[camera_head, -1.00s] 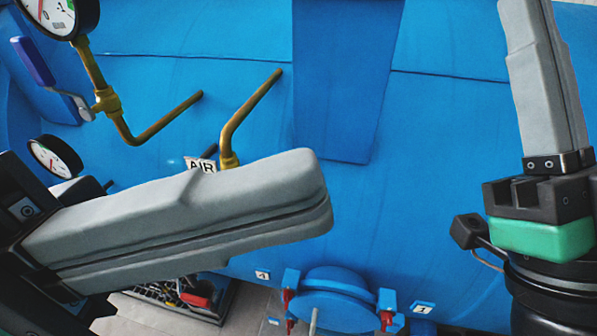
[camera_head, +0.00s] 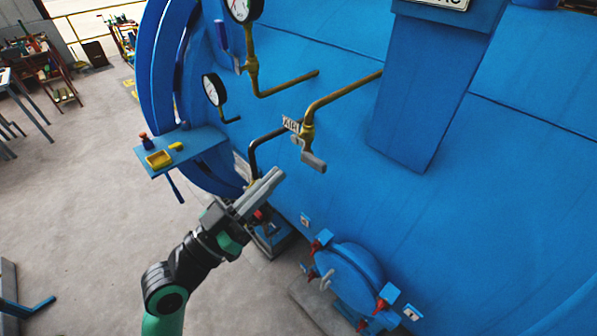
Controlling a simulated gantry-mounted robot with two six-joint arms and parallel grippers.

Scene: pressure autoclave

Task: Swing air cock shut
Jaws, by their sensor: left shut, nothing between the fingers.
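The air cock is a brass valve (camera_head: 307,132) on a brass pipe on the blue vessel, beside a white AIR label (camera_head: 291,125). Its grey lever (camera_head: 314,161) hangs down and to the right from the valve body. My left gripper (camera_head: 276,175) is shut and empty. Its grey fingers point up and right, with the tips below and left of the lever. They look apart from it in the picture; the depth between them is hard to judge. My right gripper is out of view.
Two gauges (camera_head: 213,89) and a second brass pipe (camera_head: 290,84) are at upper left of the cock. A blue shelf (camera_head: 192,146) with a yellow tray stands left. A round blue hatch (camera_head: 352,276) with red-handled clamps is below. Open floor (camera_head: 90,220) lies left.

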